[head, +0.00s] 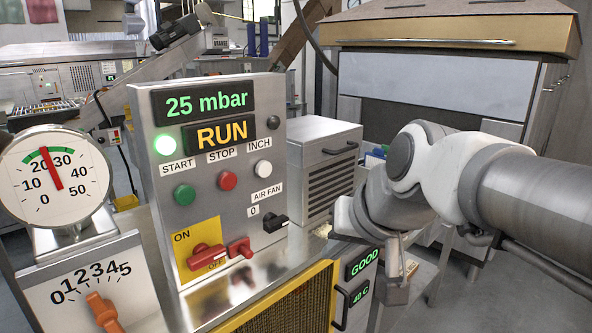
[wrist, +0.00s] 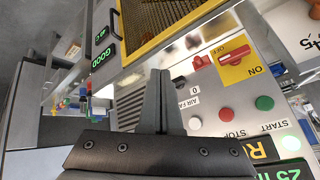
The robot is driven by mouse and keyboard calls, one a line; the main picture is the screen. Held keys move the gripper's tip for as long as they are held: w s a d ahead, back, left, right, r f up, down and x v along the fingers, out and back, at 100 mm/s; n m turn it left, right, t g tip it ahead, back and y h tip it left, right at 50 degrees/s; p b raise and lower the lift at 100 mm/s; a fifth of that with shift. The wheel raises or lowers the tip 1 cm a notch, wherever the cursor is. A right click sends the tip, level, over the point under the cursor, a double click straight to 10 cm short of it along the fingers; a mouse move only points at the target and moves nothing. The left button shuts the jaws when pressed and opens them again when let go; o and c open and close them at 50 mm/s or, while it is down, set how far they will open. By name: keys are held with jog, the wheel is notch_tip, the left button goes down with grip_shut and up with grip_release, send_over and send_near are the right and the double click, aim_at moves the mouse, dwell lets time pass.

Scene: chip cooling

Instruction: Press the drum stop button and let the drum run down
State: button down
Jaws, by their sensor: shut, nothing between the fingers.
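The grey control panel (head: 222,225) carries a red STOP button (head: 227,180) between the green START button (head: 184,194) and the white INCH button (head: 262,168). Its display (head: 222,134) reads RUN, and a green lamp (head: 165,139) is lit. My gripper (head: 396,284) hangs to the right of the panel, apart from it, with its fingers together and empty. In the wrist view my gripper (wrist: 159,72) is also shut, and the panel appears upside down. The STOP button (wrist: 226,114) lies to the right of the fingers there. I cannot identify the drum itself.
A red rotary switch (head: 207,257) on a yellow plate and a black air fan switch (head: 275,222) at 0 sit low on the panel. The upper screen (head: 203,102) reads 25 mbar. A dial gauge (head: 54,178) stands left; a yellow-framed mesh guard (head: 290,306) lies below.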

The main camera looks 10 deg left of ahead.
aim_at(228, 181)
jog(key=w+a+r+y, duration=0.2)
jog(key=w+a+r, duration=0.2)
jog(key=a, duration=0.5)
jog(key=shift+w+a+r+p, duration=0.3)
jog(key=shift+w+r+p, duration=0.05)
jog(key=shift+r+p, duration=0.1)
jog(key=w+a+p, duration=0.4)
jog(key=w+a, duration=0.1)
jog(key=a, duration=0.1)
jog(key=shift+w+a, duration=0.3)
jog(key=shift+w, duration=0.05)
dwell(1.4)
jog(key=shift+w+a+p, duration=0.3)
